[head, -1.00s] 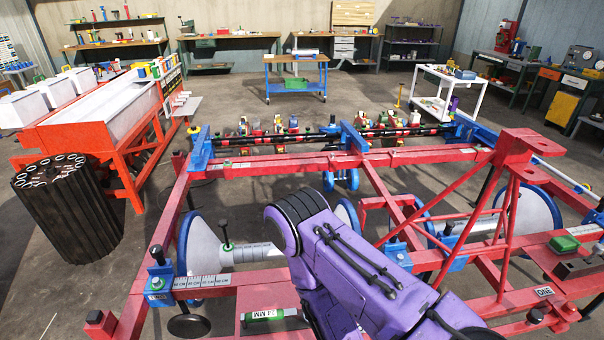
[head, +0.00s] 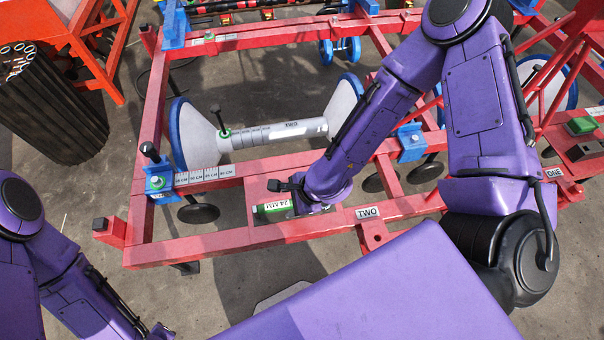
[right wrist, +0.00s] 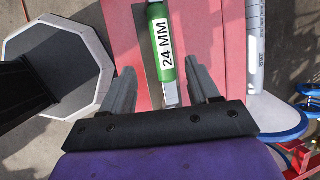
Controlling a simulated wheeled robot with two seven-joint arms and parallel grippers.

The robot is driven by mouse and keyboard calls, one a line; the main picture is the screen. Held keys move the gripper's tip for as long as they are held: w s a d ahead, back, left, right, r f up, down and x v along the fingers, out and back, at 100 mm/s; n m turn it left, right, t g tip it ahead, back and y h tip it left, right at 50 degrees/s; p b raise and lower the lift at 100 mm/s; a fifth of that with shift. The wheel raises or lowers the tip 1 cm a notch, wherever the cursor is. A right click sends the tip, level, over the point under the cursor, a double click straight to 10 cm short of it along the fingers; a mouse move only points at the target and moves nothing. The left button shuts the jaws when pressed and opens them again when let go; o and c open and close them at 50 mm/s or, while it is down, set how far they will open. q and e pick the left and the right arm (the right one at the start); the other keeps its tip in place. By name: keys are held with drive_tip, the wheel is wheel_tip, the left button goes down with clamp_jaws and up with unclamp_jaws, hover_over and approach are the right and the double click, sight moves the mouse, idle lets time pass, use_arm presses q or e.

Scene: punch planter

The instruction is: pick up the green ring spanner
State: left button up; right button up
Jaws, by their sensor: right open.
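The green ring spanner (head: 272,207), with a white "24 MM" label, lies on a flat red plate of the red frame. It also shows in the right wrist view (right wrist: 162,38), running down between the fingers, with a pale metal end near the palm. My right gripper (head: 292,195) is over the spanner and hides part of it in the head view. In the right wrist view my right gripper (right wrist: 162,70) is open, one finger on each side of the spanner, with gaps between. My left arm is at the lower left; its gripper is not visible.
The red frame (head: 200,247) surrounds the plate. A grey roller (head: 275,134) with blue-rimmed cones lies behind it. A ruler rail (head: 205,176) and a blue clamp (head: 160,182) are to the left. A green block (head: 582,126) is on the frame at right.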

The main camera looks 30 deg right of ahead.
sight(284, 204)
drive_tip(key=x, duration=0.6)
drive_tip(key=d+x, duration=0.1)
drive_tip(key=x, duration=0.1)
drive_tip(key=shift+w+a+f, duration=0.1)
drive_tip(key=shift+w+f, duration=0.2)
drive_tip(key=shift+f, duration=0.2)
clamp_jaws()
drive_tip(key=shift+r, duration=0.15)
